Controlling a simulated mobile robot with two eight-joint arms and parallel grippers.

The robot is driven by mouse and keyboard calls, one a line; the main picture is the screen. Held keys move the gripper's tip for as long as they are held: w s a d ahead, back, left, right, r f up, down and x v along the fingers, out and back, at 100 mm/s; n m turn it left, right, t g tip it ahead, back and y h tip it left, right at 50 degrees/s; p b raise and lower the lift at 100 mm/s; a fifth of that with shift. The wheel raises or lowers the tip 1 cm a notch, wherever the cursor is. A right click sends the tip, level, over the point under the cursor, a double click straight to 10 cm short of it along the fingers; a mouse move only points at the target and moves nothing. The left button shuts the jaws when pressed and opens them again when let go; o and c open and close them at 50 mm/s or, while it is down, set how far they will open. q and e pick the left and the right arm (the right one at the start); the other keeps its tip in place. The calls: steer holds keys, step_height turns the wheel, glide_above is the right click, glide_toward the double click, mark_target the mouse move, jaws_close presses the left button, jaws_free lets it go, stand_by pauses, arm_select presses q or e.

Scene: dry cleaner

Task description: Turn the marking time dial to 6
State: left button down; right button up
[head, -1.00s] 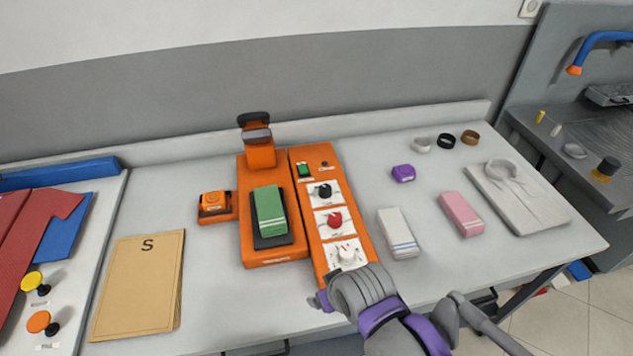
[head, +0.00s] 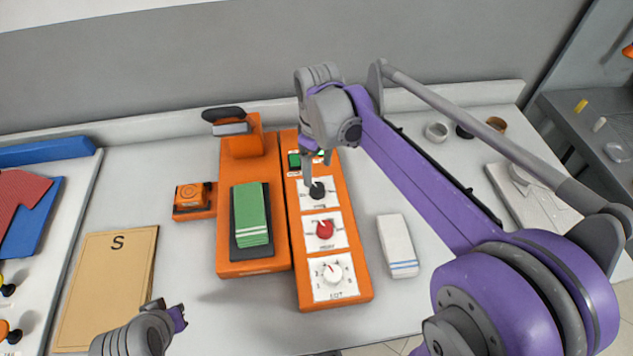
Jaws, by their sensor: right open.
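An orange control panel (head: 356,292) holds three dials on white scale plates in a column. The black dial (head: 317,190) is at the top, the red dial (head: 325,230) in the middle and the white dial (head: 332,273) at the bottom. The bottom plate reads LOT; the top label is too small to read surely. My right gripper (head: 313,168) is open and points down at the black dial's far side. I cannot tell whether it touches the dial. My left gripper (head: 172,312) is at the lower left, away from the panel; its jaw opening is unclear.
An orange press (head: 252,268) with a folded green cloth (head: 252,213) stands left of the panel. A small orange device (head: 193,200) and a tan folder marked S (head: 106,285) lie further left. A folded white cloth (head: 397,243) lies right. My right arm covers the table's right side.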

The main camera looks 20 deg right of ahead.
mark_target(317, 187)
step_height(317, 187, down, 7)
steer(key=shift+f, duration=0.1)
stand_by(0.3)
jaws_close()
